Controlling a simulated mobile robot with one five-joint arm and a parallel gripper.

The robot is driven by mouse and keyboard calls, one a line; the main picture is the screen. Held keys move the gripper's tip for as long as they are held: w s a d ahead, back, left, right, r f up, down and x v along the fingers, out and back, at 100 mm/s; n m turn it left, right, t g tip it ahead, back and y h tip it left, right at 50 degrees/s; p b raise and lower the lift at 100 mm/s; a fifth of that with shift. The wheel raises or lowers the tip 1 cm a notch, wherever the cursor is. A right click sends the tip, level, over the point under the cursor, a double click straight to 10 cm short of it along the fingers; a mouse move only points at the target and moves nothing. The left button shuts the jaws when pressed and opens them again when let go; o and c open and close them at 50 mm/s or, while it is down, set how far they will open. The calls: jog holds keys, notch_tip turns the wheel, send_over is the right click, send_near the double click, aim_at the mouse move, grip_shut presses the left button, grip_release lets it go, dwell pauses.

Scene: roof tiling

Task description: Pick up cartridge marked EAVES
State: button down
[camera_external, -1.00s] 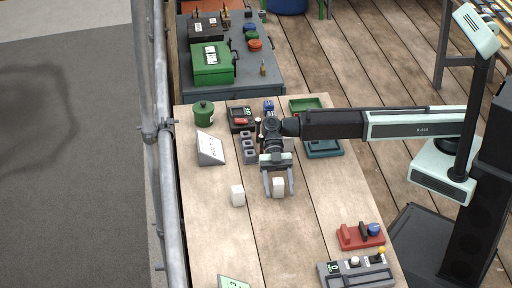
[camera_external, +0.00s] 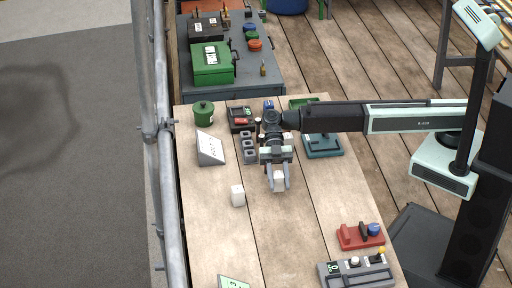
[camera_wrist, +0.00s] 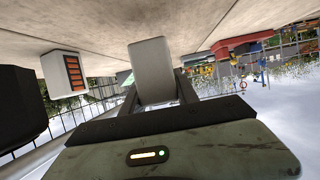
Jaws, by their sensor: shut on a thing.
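A white block-shaped cartridge (camera_external: 279,181) is between the fingers of my gripper (camera_external: 279,187). My gripper is shut on it, with a finger on each side. The wrist view shows the held cartridge (camera_wrist: 151,66) close up, with a plain pale face and no readable mark. A second white cartridge (camera_external: 237,195) stands on the table to the left of my gripper. In the wrist view this second cartridge (camera_wrist: 64,73) shows an orange striped face. The word EAVES cannot be read on either one.
A white sign (camera_external: 210,149), a grey slotted rack (camera_external: 248,148) and a green pot (camera_external: 203,113) stand toward the back of the wooden table (camera_external: 215,240). A red holder (camera_external: 361,237) and a grey control box (camera_external: 357,273) are front right. The front middle is clear.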

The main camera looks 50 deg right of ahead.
jog(key=s+d+r+p, duration=0.1)
jog(key=s+d+r, duration=0.1)
jog(key=s+d, duration=0.7)
jog(key=d, duration=0.4)
jog(key=shift+s, duration=0.2)
